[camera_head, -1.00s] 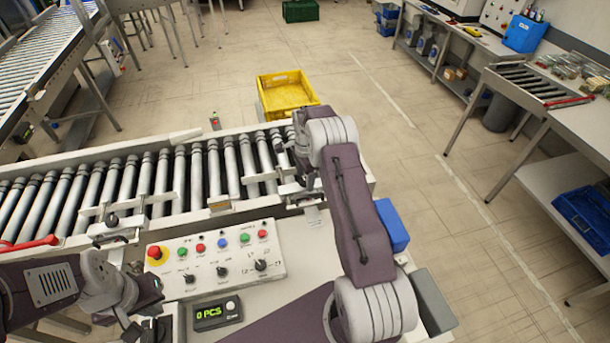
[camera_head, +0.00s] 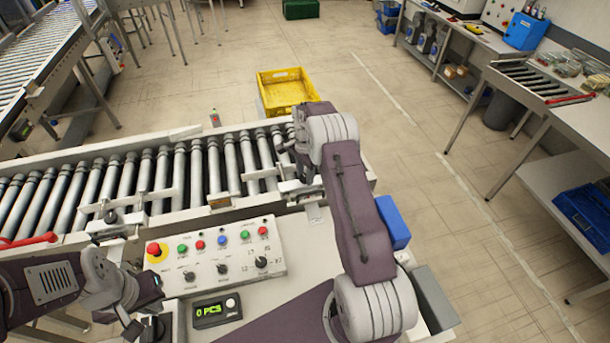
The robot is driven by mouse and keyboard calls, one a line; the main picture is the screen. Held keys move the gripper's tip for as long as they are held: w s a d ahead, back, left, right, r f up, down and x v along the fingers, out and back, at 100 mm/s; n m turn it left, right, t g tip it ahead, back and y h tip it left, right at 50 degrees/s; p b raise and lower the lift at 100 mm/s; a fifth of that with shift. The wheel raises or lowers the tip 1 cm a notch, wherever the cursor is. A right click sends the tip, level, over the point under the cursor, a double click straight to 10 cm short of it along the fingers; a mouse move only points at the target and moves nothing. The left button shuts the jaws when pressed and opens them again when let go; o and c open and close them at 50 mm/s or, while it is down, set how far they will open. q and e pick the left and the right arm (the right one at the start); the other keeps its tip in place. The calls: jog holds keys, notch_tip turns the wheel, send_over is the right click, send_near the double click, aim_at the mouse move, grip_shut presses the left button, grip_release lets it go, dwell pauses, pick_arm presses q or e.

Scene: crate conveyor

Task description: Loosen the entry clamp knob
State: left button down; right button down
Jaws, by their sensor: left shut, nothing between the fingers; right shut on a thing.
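The roller conveyor (camera_head: 215,203) runs across the view, with a guide rail and clamp brackets along its front side. My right gripper (camera_head: 288,158) is at the conveyor's right end, shut on the entry clamp knob; the wrist and fingers hide most of the knob. A second black clamp knob (camera_head: 110,216) shows clear at the front left of the conveyor. My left gripper (camera_head: 142,326) is shut and empty at the lower left, in front of the control panel and away from the conveyor; its fingertips are hard to make out.
The control panel (camera_head: 215,258) with buttons and a red emergency stop stands before the conveyor. A counter display (camera_head: 216,311) reads 0 PCS. A red lever (camera_head: 28,241) lies at the left. A yellow crate (camera_head: 286,92) sits beyond the conveyor. The rollers are empty.

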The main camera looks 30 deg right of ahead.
jog(key=n, duration=0.3)
jog(key=shift+w+n+b, duration=0.1)
jog(key=shift+n+b, duration=0.2)
jog(key=shift+n, duration=0.1)
jog(key=n, duration=0.3)
jog(key=shift+r+n, duration=0.1)
jog(key=shift+n, duration=0.2)
jog(key=n, duration=0.4)
jog(key=shift+b, duration=0.35)
jog(key=shift+w+d+r+n, duration=0.1)
jog(key=shift+n, duration=1.7)
jog(key=c, duration=1.2)
grip_release()
jog(key=o, duration=0.3)
